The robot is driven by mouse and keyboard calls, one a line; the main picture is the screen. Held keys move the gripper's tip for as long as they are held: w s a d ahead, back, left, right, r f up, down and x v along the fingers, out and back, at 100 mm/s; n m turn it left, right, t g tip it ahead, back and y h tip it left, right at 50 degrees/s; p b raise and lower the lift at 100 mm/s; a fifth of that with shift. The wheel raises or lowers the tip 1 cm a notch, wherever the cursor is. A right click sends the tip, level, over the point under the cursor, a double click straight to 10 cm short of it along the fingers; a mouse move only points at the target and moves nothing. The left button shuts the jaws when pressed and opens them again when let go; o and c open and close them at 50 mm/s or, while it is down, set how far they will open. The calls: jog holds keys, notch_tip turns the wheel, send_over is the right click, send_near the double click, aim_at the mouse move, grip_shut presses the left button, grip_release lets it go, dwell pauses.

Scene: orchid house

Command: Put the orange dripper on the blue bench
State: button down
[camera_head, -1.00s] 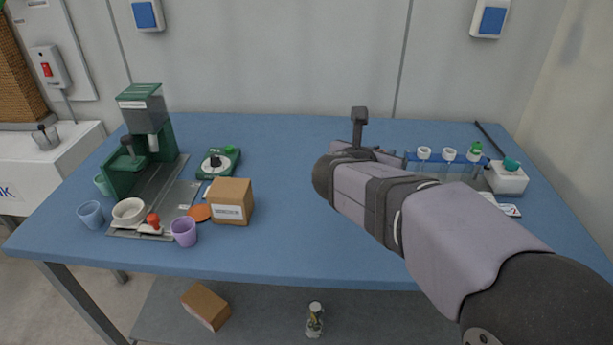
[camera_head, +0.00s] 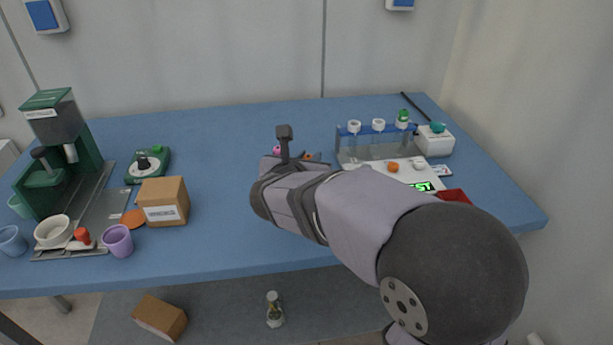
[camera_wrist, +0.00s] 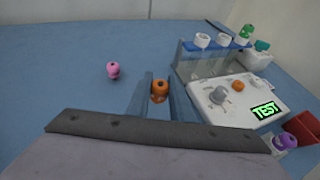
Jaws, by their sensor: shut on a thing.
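The orange dripper (camera_wrist: 159,91) shows in the wrist view between the two fingers of my gripper (camera_wrist: 160,84), which is shut on it. Its top sticks up between the fingers. In the head view my wrist hides most of it; a bit of orange (camera_head: 308,156) shows just behind the wrist. The blue bench (camera_head: 225,125) spans the head view, and its bare blue top (camera_wrist: 60,70) lies around the gripper in the wrist view. I cannot tell whether the dripper touches the bench.
A pink dripper (camera_wrist: 113,70) stands left of the gripper. To the right are a clear rack (camera_head: 375,145) and a white device with a TEST display (camera_wrist: 265,110). A purple dripper (camera_wrist: 302,128) is far right. A cardboard box (camera_head: 163,201) and a green machine (camera_head: 60,150) are left.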

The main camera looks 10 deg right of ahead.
jog(key=shift+f+b, duration=0.8)
jog(key=shift+f, duration=1.65)
jog(key=shift+f+b, duration=0.25)
jog(key=shift+b, duration=0.05)
jog(key=c, duration=1.6)
grip_release()
jog(key=shift+r, duration=0.1)
jog(key=shift+r+p, duration=0.15)
jog(key=shift+p, duration=0.15)
jog(key=shift+s+a+r, duration=0.15)
jog(key=shift+s, duration=0.05)
jog(key=p+v, duration=0.1)
jog(key=v, duration=1)
jog(key=shift+s+a+p, duration=0.1)
jog(key=shift+s+p, duration=0.1)
jog(key=shift+p, duration=0.15)
